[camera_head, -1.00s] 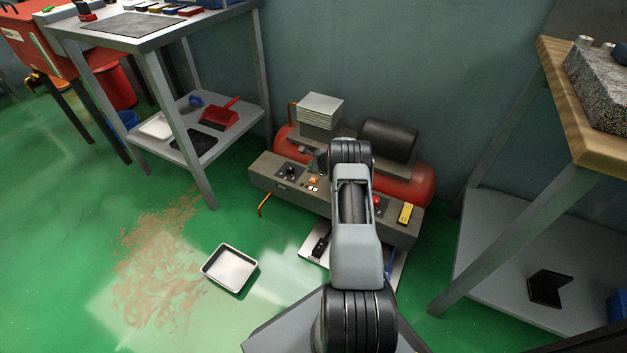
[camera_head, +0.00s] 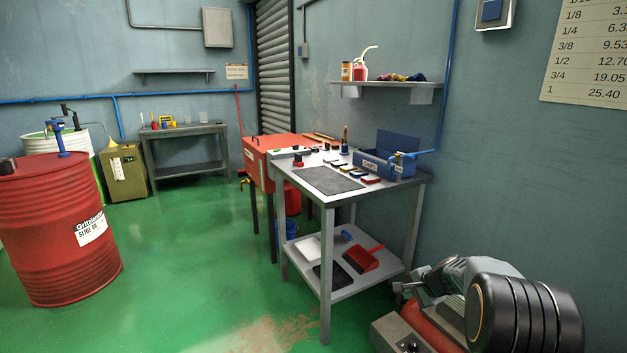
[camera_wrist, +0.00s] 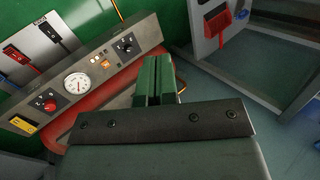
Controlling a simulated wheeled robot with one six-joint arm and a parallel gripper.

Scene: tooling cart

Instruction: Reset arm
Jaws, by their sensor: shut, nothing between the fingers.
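My gripper (camera_wrist: 158,82) shows in the wrist view with its two green fingers together and nothing between them. It is over the compressor, whose grey control panel (camera_wrist: 105,68) with a gauge, knobs and switches lies to the left of and beyond the fingers. In the head view my arm is at the lower right, in front of the red compressor (camera_head: 428,322). The gripper's fingers cannot be made out clearly there.
A grey work table (camera_head: 412,184) with a blue toolbox (camera_head: 374,166) stands left of my arm. A red dustpan (camera_head: 362,259) lies on its lower shelf. A red drum (camera_head: 60,235) stands at far left. Green floor (camera_head: 190,270) between them is clear.

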